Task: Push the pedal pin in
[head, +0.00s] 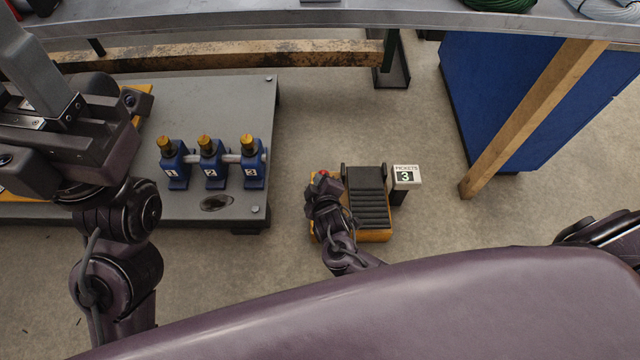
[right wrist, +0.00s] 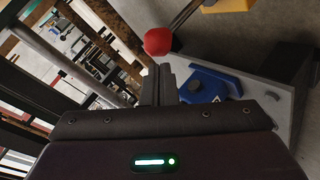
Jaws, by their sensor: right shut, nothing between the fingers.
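The foot pedal (head: 369,195) sits on the floor in the head view, with a black ribbed tread on a yellow base. The pin's red round knob (head: 323,174) shows at the pedal's left side. In the right wrist view the red knob (right wrist: 158,41) sits just beyond my fingertips, with a dark rod behind it. My right gripper (head: 324,184) is shut and empty at the knob; its closed fingers also show in the right wrist view (right wrist: 158,72). I cannot tell whether they touch the knob. My left arm is at the left; its fingertips cannot be made out.
Blue blocks numbered 1, 2 and 3 (head: 211,168) stand on a grey plate (head: 250,110) to the left. A wooden post (head: 530,120) and blue panel stand at the right. Floor between plate and pedal is clear.

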